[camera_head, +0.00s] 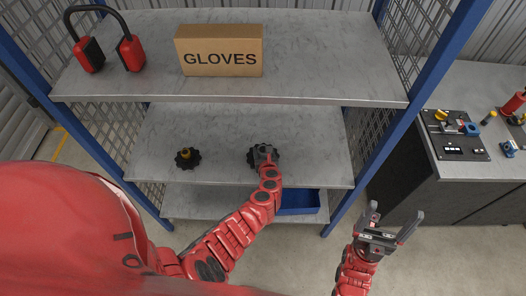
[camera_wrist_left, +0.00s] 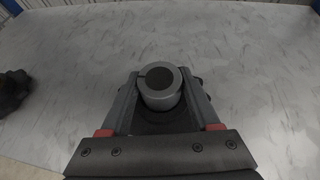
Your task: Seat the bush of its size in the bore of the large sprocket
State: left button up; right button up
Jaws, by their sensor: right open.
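A dark toothed sprocket (camera_head: 276,163) lies on the middle shelf below my left gripper and looks the larger of two. The smaller sprocket (camera_head: 181,163) lies to its left with a brass-coloured piece (camera_head: 186,153) upright at its centre. My left gripper (camera_head: 263,151) points down over the larger sprocket. In the left wrist view its fingers (camera_wrist_left: 160,88) close on both sides of a grey split bush (camera_wrist_left: 160,101), upright above the dark sprocket. The bore is hidden, so I cannot tell whether the bush is in it. My right gripper (camera_head: 386,231) is open and empty, right of the shelf.
The upper shelf (camera_head: 330,60) overhangs behind, with a GLOVES box (camera_head: 220,58) and red-black ear defenders (camera_head: 131,53). A blue bin (camera_head: 300,203) sits on the lower shelf. Blue posts (camera_head: 400,125) frame the rack. A workbench (camera_head: 455,190) with tool panels stands at right.

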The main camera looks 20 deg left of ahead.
pick_arm(q)
jog(key=o, duration=0.4)
jog(key=shift+f, duration=0.1)
jog(key=shift+s, duration=0.1)
jog(key=shift+s+d+r, duration=0.25)
jog(key=shift+s+r, duration=0.15)
jog(key=b+v, duration=0.2)
jog(key=v, duration=1.4)
